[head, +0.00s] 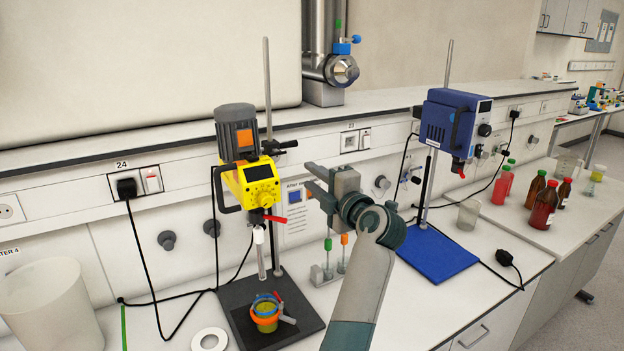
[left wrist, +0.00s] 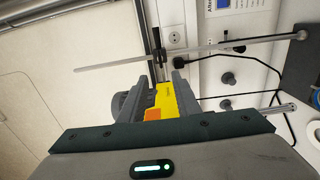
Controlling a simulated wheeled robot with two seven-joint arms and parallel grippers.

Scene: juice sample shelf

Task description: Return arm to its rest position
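My left gripper (head: 312,179) is raised in the middle of the head view, in front of the wall and to the right of the yellow stirrer. Its two fingers point left and stand apart with nothing held between them. In the left wrist view the gripper (left wrist: 167,72) also shows open fingers, with the yellow stirrer (left wrist: 166,102) seen beyond the gap. My right gripper is not in view.
The yellow overhead stirrer (head: 255,182) stands left of my arm, above an orange-ringed beaker (head: 265,318). A blue stirrer (head: 452,122) stands on a blue base (head: 437,256) to the right. Several bottles, including a red one (head: 543,207), stand at the far right.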

